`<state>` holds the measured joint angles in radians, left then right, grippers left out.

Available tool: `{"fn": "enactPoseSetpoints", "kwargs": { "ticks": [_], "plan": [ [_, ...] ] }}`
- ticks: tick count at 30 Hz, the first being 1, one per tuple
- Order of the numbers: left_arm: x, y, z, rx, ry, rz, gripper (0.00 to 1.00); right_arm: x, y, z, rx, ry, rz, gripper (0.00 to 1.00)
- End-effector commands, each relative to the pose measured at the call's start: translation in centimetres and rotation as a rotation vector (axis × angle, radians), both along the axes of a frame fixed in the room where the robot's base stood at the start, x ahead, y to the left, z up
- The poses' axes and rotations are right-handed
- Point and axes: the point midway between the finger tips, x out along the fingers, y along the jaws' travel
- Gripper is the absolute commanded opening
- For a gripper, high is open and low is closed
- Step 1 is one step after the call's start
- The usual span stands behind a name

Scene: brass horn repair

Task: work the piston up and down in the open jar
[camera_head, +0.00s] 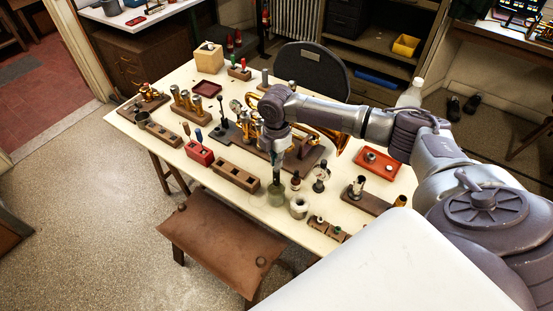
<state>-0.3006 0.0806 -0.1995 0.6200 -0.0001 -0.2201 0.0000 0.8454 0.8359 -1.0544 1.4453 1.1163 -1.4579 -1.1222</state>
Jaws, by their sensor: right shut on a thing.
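A small greenish glass jar (277,195) stands near the front edge of the cream work table. My right gripper (277,160) points down directly above it and is shut. A slim dark piece, which looks like the piston (277,176), runs from the fingertips down to the jar's mouth. How deep its lower end sits in the jar is too small to tell. The fingertips are partly lost against the dark wooden board behind. My left gripper is not in view.
The brass horn (325,134) lies behind.

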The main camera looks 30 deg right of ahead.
Motion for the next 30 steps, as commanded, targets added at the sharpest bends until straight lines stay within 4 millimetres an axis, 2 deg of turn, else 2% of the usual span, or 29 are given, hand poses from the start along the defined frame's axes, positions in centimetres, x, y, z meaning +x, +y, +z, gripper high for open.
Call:
{"fn": "enactPoseSetpoints", "kwargs": {
  "ticks": [30],
  "plan": [
    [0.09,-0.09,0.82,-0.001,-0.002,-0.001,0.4,0.01,-0.03,0.02,0.0,-0.001,0.0,0.0]
  ]
}}
